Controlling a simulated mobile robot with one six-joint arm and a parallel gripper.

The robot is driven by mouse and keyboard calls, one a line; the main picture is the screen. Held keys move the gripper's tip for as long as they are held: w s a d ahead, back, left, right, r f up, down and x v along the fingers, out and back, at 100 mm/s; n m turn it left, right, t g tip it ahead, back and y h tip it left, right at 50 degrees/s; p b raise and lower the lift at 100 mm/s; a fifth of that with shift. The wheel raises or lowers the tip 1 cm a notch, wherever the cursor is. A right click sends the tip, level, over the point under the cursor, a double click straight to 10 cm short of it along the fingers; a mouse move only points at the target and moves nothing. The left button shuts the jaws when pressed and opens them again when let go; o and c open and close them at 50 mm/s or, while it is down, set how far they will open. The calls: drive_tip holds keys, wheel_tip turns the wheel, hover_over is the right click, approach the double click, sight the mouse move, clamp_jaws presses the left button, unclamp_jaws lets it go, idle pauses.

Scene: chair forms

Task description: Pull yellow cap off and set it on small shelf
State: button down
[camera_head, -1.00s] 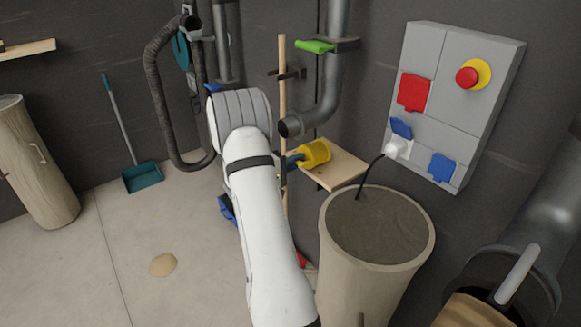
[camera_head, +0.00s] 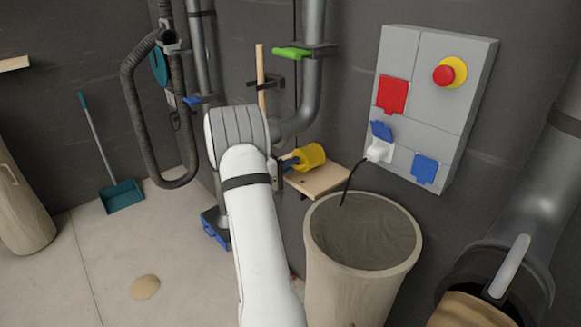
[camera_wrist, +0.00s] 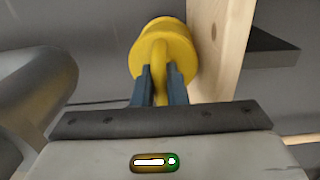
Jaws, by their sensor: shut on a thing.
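The yellow cap (camera_head: 309,157) is a short round cap with a handle tab, held on its side. My gripper (camera_head: 288,163) is shut on its tab, which also shows between the two dark fingers in the wrist view (camera_wrist: 160,86). The small wooden shelf (camera_head: 322,179) is on the wall just below the cap in the head view. In the wrist view the pale wooden board (camera_wrist: 222,45) is right beside the cap. I cannot tell whether the cap touches it. The grey pipe (camera_head: 295,124) above has its lower end partly hidden by my arm.
A barrel-like bin (camera_head: 362,255) stands in front of the shelf. A grey wall panel (camera_head: 436,105) with a plugged-in cable is to the right. A black hose (camera_head: 135,110) hangs at left, and a teal dustpan (camera_head: 122,197) stands on open floor.

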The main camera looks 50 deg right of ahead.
drive_tip(key=shift+f+b, duration=0.4)
drive_tip(key=shift+b, duration=0.45)
idle(0.6)
drive_tip(key=c, duration=1.4)
unclamp_jaws()
drive_tip(key=shift+o, duration=0.6)
drive_tip(key=shift+o, duration=0.6)
drive_tip(key=shift+a, duration=0.1)
drive_tip(key=w+a+b, duration=0.1)
drive_tip(key=a+b, duration=0.4)
drive_tip(key=a, duration=0.6)
drive_tip(key=shift+w+a, duration=0.2)
drive_tip(key=shift+a, duration=0.2)
